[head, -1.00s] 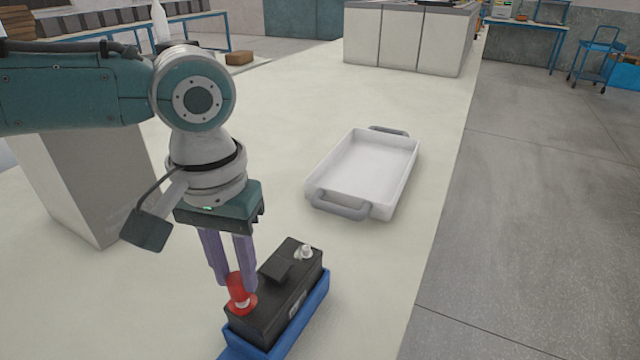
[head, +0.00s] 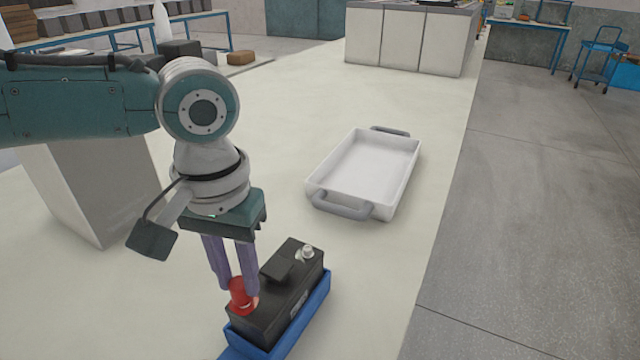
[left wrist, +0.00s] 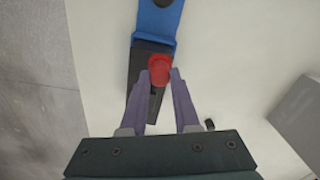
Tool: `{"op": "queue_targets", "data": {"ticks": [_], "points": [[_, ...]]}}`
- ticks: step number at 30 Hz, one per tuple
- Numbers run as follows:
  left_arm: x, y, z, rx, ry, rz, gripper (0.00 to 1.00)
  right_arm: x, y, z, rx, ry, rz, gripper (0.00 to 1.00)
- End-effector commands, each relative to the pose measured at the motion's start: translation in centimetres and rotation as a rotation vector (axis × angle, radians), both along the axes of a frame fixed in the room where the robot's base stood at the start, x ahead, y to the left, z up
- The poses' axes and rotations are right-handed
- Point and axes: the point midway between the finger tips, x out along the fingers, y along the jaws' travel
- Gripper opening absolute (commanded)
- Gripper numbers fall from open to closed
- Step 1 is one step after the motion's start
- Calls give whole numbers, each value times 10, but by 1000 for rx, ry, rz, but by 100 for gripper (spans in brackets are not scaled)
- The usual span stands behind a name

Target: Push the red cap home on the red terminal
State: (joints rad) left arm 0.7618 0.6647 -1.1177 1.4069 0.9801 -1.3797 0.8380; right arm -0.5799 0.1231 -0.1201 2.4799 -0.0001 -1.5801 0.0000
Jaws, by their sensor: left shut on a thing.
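The black battery (head: 281,294) sits in a blue tray (head: 318,305) on the pale table. The red cap (head: 238,296) is at the battery's near-left end, over the red terminal, whose post is hidden under it. My left gripper (head: 236,284) points down and is shut on the cap, its two purple fingers on either side. In the left wrist view the cap (left wrist: 159,70) lies between the fingertips over the dark battery (left wrist: 140,105). The far terminal (head: 306,252) is bare and silvery. My right gripper is not in view.
A white tray with grey handles (head: 362,172) stands on the table beyond the battery. A grey block (head: 95,190) stands at the left behind my arm. The table's right edge runs down past the battery; the floor is beyond it.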

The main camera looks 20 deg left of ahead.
Motion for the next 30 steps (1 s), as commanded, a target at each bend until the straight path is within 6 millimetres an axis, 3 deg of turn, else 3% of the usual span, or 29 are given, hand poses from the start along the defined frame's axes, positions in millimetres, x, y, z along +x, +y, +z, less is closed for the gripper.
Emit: {"op": "queue_targets", "data": {"ticks": [30], "points": [[0, 0, -9, 0, 1, 0, 0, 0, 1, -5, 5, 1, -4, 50]]}}
